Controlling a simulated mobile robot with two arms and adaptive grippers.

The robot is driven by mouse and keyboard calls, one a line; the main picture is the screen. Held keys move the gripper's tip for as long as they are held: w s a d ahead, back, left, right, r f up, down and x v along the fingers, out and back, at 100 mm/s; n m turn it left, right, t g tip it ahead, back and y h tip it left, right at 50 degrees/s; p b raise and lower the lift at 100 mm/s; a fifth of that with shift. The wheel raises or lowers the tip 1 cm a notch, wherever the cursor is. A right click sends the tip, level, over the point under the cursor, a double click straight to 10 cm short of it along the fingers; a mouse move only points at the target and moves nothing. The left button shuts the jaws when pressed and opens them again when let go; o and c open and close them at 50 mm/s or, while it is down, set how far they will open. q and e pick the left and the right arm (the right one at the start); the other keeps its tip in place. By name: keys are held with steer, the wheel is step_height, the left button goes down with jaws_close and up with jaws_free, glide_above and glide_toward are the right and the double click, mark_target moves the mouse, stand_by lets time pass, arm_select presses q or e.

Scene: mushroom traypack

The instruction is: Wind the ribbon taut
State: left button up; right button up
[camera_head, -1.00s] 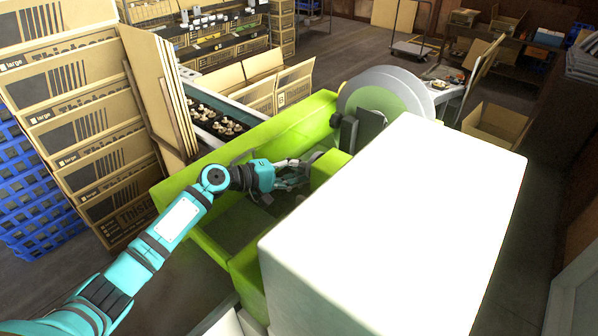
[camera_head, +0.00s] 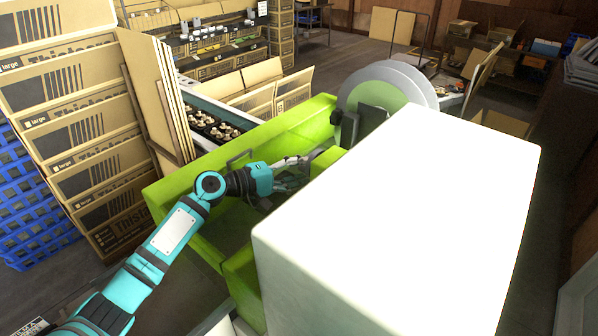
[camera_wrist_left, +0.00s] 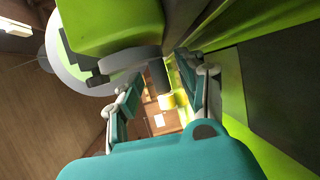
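A large grey-rimmed reel with a green face (camera_head: 385,95) stands upright at the far end of the green machine (camera_head: 285,125). It also shows at upper left in the left wrist view (camera_wrist_left: 68,70). I cannot make out a ribbon strand. My left gripper (camera_head: 292,172) reaches into the machine's green trough. In the left wrist view its fingers (camera_wrist_left: 165,95) are spread apart. A dark grey cylinder (camera_wrist_left: 158,76) beside a grey curved part (camera_wrist_left: 130,58) shows beyond and between the fingertips; I cannot tell if they touch it. My right gripper is not in view.
A large white box-shaped housing (camera_head: 400,220) blocks the right side of the machine. Stacked cardboard boxes (camera_head: 75,120) and leaning cardboard sheets (camera_head: 155,95) stand on the left. Trays of mushrooms (camera_head: 215,128) sit on a conveyor behind the trough.

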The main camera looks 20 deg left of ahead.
arm_select(q)
steer(key=shift+a, duration=0.1)
steer(key=shift+s+a, duration=0.25)
steer(key=v, duration=1.1)
steer(key=shift+s, duration=0.1)
